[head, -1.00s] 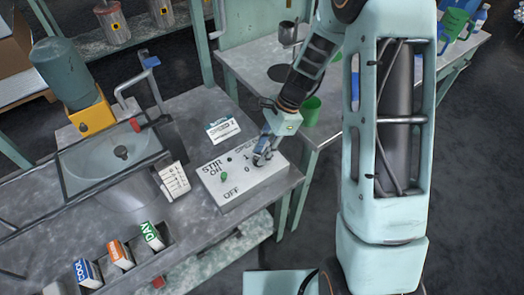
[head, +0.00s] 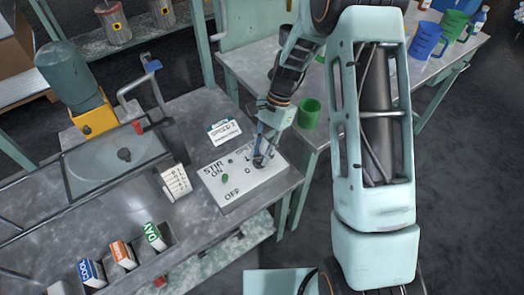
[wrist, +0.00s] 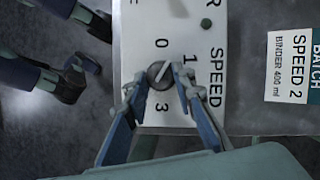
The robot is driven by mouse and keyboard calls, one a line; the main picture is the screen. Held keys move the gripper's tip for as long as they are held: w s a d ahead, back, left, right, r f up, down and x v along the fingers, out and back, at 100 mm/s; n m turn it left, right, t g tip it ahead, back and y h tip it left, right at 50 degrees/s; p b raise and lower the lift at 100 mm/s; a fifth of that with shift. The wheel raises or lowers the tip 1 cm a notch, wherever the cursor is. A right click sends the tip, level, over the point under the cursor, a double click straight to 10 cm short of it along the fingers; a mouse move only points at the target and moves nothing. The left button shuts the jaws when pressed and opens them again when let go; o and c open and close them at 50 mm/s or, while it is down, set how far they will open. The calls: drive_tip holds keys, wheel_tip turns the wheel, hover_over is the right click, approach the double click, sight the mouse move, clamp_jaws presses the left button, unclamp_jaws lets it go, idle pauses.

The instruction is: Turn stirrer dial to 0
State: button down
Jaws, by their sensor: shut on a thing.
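The stirrer dial (wrist: 160,74) is a round dark knob with a pale pointer line on the white control panel (head: 218,187). In the wrist view its line slants up and to the right, between the printed 0 and 1. The 3 is printed below it; my right finger covers the panel right of the dial. My gripper (wrist: 160,84) is shut on the dial, one blue-grey finger on each side. In the head view my gripper (head: 262,158) is at the panel's right part and mostly hides the dial.
A card (wrist: 288,66) reading SPEED 2 and BINDER 400 ml lies beside the panel. A green stir button (head: 225,177) is on the panel's left. A metal basin (head: 85,180) and labelled cartons (head: 122,254) are further left. A green cup (head: 309,113) stands behind my gripper.

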drive_tip(key=n, duration=0.2)
drive_tip(key=n+h, duration=0.1)
drive_tip(key=n, duration=0.1)
drive_tip(key=n+g+h, duration=0.1)
drive_tip(key=n, duration=0.1)
drive_tip(key=shift+w+a, duration=0.15)
drive_tip(key=shift+a, duration=0.1)
idle(0.3)
drive_tip(key=c, duration=1.6)
unclamp_jaws()
drive_tip(key=shift+r, duration=0.1)
drive_tip(key=v, duration=1.2)
